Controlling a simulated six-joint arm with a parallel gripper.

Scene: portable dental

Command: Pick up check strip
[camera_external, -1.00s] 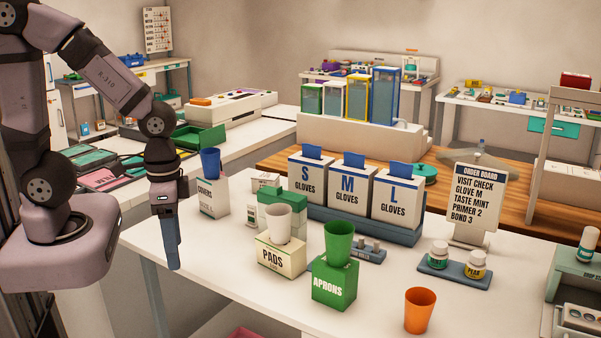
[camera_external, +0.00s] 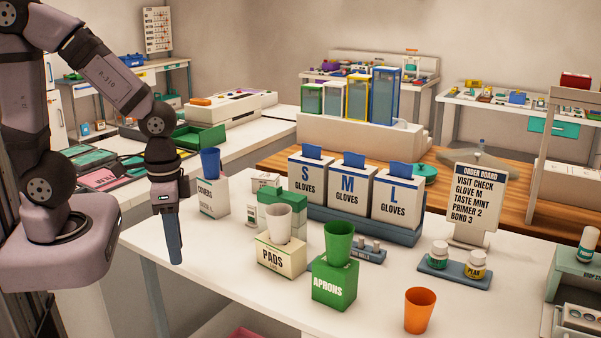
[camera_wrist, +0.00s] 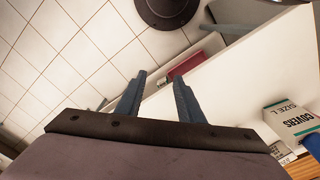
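I cannot make out the check strip in either view. My gripper (camera_external: 175,262) hangs pointing down at the left end of the white table (camera_external: 215,290), left of the box marked covers (camera_external: 213,200). In the wrist view, my gripper (camera_wrist: 159,77) has its two blue-grey fingers apart, with nothing held between them. Below the fingers the wrist view shows the white table's edge, tiled floor and a reddish tray-like thing (camera_wrist: 187,70).
A pads box (camera_external: 280,258), a green aprons box (camera_external: 335,284), an orange cup (camera_external: 418,310) and glove boxes (camera_external: 346,188) stand on the table. An order board (camera_external: 474,200) stands at the right. The table's front left part is bare.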

